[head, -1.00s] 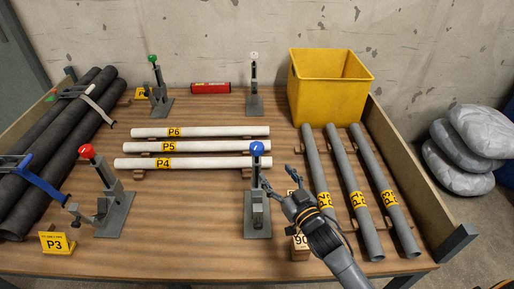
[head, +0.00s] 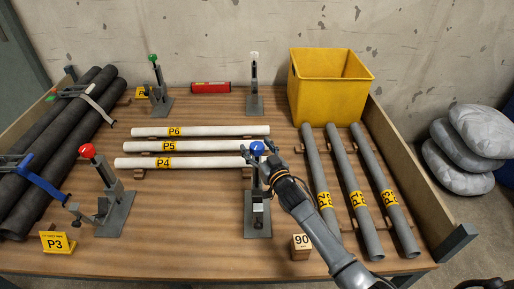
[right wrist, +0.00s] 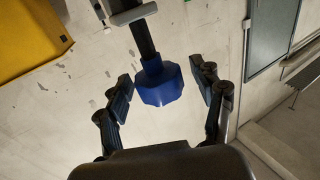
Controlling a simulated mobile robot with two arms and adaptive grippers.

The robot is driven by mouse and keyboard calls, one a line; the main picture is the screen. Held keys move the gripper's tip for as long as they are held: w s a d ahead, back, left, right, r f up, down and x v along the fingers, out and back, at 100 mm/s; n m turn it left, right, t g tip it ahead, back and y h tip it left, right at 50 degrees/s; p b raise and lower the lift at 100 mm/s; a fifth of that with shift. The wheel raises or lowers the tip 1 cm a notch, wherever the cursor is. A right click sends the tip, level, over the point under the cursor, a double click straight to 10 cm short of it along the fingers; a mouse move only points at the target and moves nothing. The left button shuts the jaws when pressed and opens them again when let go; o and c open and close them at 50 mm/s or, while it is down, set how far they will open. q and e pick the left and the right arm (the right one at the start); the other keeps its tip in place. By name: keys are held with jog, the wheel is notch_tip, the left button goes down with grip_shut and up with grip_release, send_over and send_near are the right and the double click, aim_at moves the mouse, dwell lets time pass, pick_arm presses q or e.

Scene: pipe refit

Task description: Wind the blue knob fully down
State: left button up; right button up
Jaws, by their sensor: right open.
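The blue knob (head: 257,148) tops a grey clamp stand (head: 257,222) at the front middle of the table. My right gripper (head: 258,150) is at the knob, with its arm coming in from the lower right. In the right wrist view the blue knob (right wrist: 158,84) sits between the two spread fingers (right wrist: 160,92), with a visible gap on each side. The gripper is open and holds nothing. The gripper partly hides the upper part of the stand in the head view. My left gripper is not in view.
Clamps with red (head: 87,151), green (head: 152,57) and white (head: 254,55) knobs stand around. White pipes (head: 195,162) lie to the left, grey pipes (head: 350,195) to the right. A block marked 90 (head: 301,246) sits close by. A yellow bin (head: 328,98) stands behind.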

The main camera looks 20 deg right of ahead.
jog(key=shift+c, duration=0.2)
jog(key=c, duration=1.1)
jog(key=shift+r+n+y+p, duration=0.25)
jog(key=shift+n+y+p, duration=0.25)
jog(key=shift+y+p, duration=0.25)
jog(key=shift+d+n+g+y, duration=0.1)
jog(key=shift+n+g+y, duration=0.2)
jog(key=shift+n+y, duration=0.15)
jog(key=shift+f+n+g+y, duration=0.25)
jog(key=shift+n+g+y, duration=0.5)
jog(key=shift+y, duration=0.75)
jog(key=o, duration=1.1)
jog(key=shift+o, duration=0.2)
